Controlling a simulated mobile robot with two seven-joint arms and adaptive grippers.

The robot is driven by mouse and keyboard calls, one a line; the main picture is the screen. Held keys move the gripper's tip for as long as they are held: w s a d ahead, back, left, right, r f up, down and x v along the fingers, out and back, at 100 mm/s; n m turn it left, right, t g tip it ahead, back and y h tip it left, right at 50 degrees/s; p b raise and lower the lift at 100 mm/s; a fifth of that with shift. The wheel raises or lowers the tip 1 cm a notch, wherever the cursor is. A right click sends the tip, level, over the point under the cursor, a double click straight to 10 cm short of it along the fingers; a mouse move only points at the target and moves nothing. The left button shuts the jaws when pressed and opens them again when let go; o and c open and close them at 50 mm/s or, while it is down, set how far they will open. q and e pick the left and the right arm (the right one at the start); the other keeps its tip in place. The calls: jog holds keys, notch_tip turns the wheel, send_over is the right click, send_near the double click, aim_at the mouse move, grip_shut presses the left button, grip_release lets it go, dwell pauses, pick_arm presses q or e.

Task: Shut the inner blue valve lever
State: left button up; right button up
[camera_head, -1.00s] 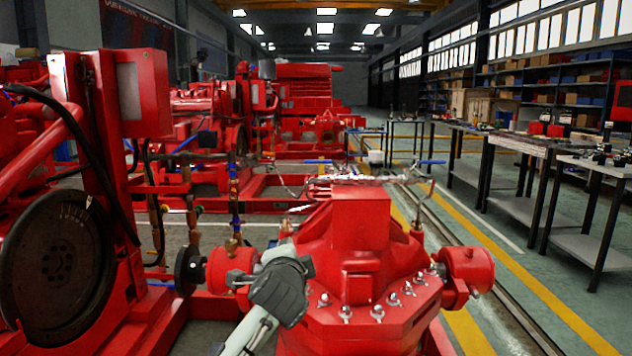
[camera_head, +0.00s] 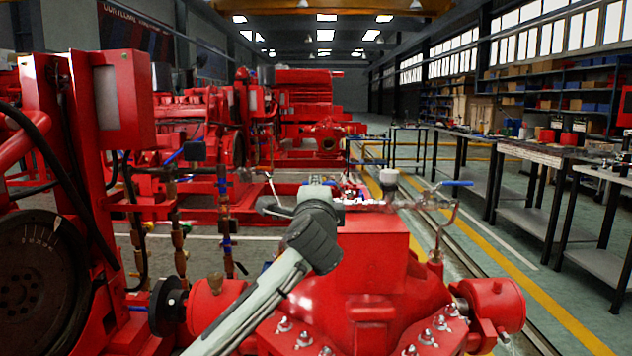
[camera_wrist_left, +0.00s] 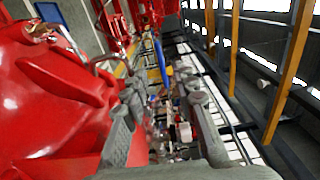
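A blue valve lever (camera_head: 455,183) sticks out to the right at the top of the thin pipework on the red pump (camera_head: 365,262). A second small blue part (camera_head: 345,192) shows just right of my left gripper, partly hidden, and I cannot tell whether it is the inner lever. My left gripper (camera_head: 290,206) is above the pump's left side, left of the pipework. In the left wrist view my left gripper (camera_wrist_left: 165,96) has its two fingers apart with nothing gripped. A long blue lever (camera_wrist_left: 160,62) appears beyond the gap between the fingertips. My right gripper is not in view.
A red machine with a flywheel (camera_head: 35,270) stands at the left. Workbenches (camera_head: 550,155) line the right side. The floor aisle (camera_head: 480,230) between pump and benches is clear.

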pick_arm(q)
jog(key=w, duration=0.6)
jog(key=shift+w+r, duration=0.1)
jog(key=shift+w, duration=0.15)
jog(key=shift+c, duration=0.5)
grip_shut()
